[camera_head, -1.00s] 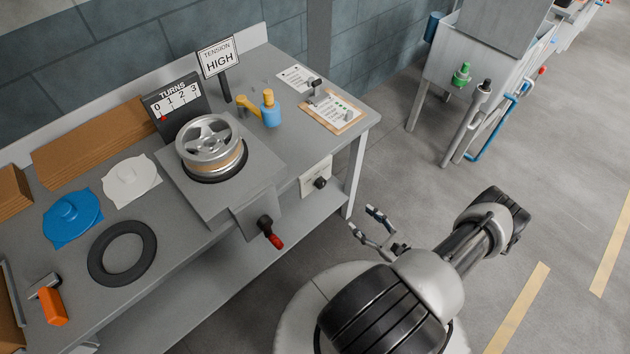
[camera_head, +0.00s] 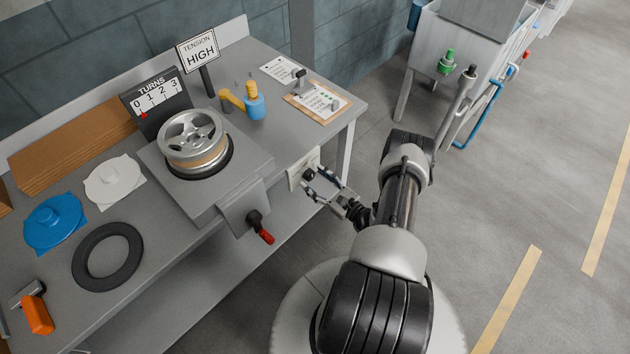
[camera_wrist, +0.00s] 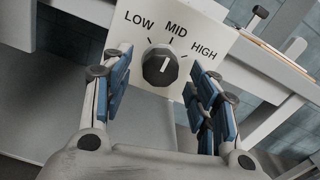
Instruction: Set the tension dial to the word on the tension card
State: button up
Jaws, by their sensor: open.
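The tension card (camera_head: 198,53) stands on a post at the back of the bench and reads HIGH. The tension dial is a dark round knob (camera_wrist: 160,67) on a white plate (camera_head: 303,168) at the bench's front right. The plate is marked LOW, MID and HIGH, tilted in the wrist view. The knob's white line points up in that view, roughly towards MID; I cannot tell its exact setting. My gripper (camera_head: 317,184) is open in front of the dial. In the wrist view its blue-padded fingers stand either side of the knob, with gaps.
A wheel (camera_head: 193,140) sits on a grey block, with a red-handled crank (camera_head: 262,230) left of the dial.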

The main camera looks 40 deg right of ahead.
jog(key=shift+w, duration=0.4)
jog(key=shift+c, duration=0.3)
jog(key=c, duration=1)
jog(key=shift+m+b, duration=0.35)
jog(key=shift+m, duration=0.05)
jog(key=m+b, duration=0.2)
jog(key=m, duration=0.2)
jog(key=shift+a+f+m+b, duration=0.1)
jog(key=shift+f+m+b, duration=0.05)
jog(key=shift+m+b, duration=1)
jog(key=shift+m, duration=1.45)
